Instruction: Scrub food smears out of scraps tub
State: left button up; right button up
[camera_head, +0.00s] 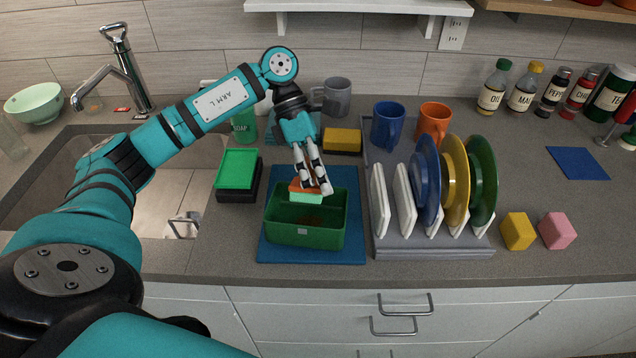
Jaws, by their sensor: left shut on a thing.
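The scraps tub (306,237) is a green open box on a blue mat (270,190). A brownish smear (308,221) shows on its inside floor, partly in shadow. My left gripper (313,183) is shut on a sponge (305,191), orange on top and light green below. It holds the sponge over the far part of the tub's opening; I cannot tell whether the sponge touches the tub. My right gripper is not in view.
A dish rack (432,243) with blue, yellow and green plates stands right of the mat. A green-topped box (238,170) and the sink (180,155) are at the left. A yellow sponge (342,138), soap bottle (243,127) and mugs (387,128) stand behind. Yellow and pink blocks (518,231) sit right.

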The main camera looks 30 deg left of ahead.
pick_arm(q)
jog(key=shift+w+a+f+b, duration=0.25)
jog(key=shift+w+f+b, duration=0.1)
jog(key=shift+w+f, duration=0.2)
jog(key=shift+w+a+f+b, duration=0.3)
jog(key=shift+w+f, duration=0.1)
jog(key=shift+w, duration=0.15)
jog(key=shift+s+d+r+p, duration=0.15)
jog(key=shift+s+d+r, duration=0.15)
jog(key=shift+s, duration=0.2)
jog(key=shift+s+d+r+p, duration=0.2)
jog(key=shift+s+r, duration=0.2)
jog(key=shift+s, duration=0.1)
jog(key=shift+s+d+r+p, duration=0.15)
jog(key=shift+s+d+r, duration=0.15)
jog(key=shift+s, duration=0.2)
jog(key=shift+a+f+b, duration=0.1)
jog(key=shift+f+b, duration=0.05)
jog(key=shift+b, duration=0.2)
jog(key=shift+w+a+f+b, duration=0.2)
jog(key=shift+w+f+b, duration=0.1)
jog(key=shift+w+b, duration=0.25)
jog(key=shift+w+a+f+b, duration=0.2)
jog(key=shift+w+a+f, duration=0.05)
jog(key=shift+w, duration=0.2)
jog(key=shift+w+a+f+b, duration=0.2)
jog(key=shift+w+f, duration=0.05)
jog(key=shift+w, duration=0.15)
